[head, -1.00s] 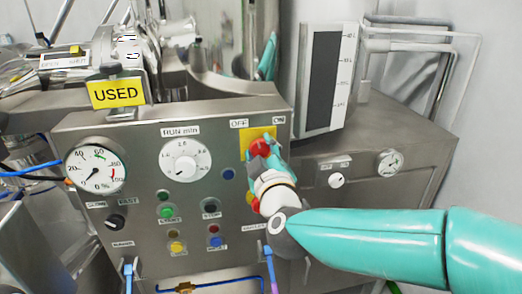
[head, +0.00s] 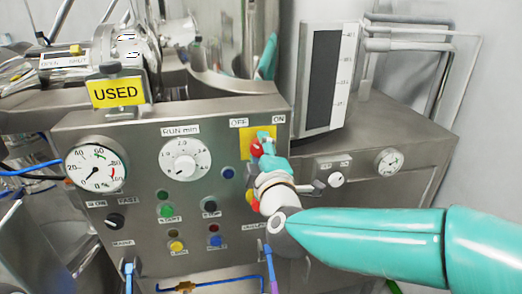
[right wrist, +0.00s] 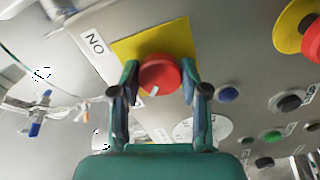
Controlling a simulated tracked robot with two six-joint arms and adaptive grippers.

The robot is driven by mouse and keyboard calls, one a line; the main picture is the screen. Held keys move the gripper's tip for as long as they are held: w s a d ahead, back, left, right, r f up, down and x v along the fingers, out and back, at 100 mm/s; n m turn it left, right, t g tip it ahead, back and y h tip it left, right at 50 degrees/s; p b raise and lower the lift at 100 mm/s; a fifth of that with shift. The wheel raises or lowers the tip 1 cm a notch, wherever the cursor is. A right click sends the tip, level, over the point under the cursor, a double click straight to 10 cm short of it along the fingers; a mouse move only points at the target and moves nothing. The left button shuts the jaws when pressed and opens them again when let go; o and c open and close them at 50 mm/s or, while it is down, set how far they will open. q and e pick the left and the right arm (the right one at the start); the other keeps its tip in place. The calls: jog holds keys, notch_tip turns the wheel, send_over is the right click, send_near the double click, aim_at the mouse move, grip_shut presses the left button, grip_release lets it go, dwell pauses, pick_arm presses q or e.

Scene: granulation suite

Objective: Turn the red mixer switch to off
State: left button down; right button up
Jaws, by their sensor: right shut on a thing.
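The red mixer switch (head: 256,148) is a round red knob on a yellow plate (head: 245,137), at the panel's upper right in the head view. The OFF label (head: 239,123) is above left of it, the ON label (head: 278,119) above right. My right gripper (head: 262,146) is shut on the knob. In the right wrist view the fingers of my gripper (right wrist: 161,82) sit on both sides of the knob (right wrist: 160,72). A white mark on the knob points down and slightly left there, not towards the ON label (right wrist: 95,43). My left gripper is not in view.
Left of the switch are the RUN min dial (head: 185,160) and a gauge (head: 96,167). Several push buttons sit below. A red emergency-type button on yellow (right wrist: 312,38) is beside the switch. A second cabinet with a small knob (head: 336,180) stands right.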

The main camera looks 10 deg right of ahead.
jog(key=shift+a+f, duration=0.1)
jog(key=shift+f, duration=0.1)
jog(key=o, duration=0.9)
jog(key=shift+o, duration=1.2)
jog(key=shift+r, duration=0.1)
jog(key=shift+s, duration=0.1)
jog(key=s, duration=1.2)
jog(key=shift+w, duration=0.1)
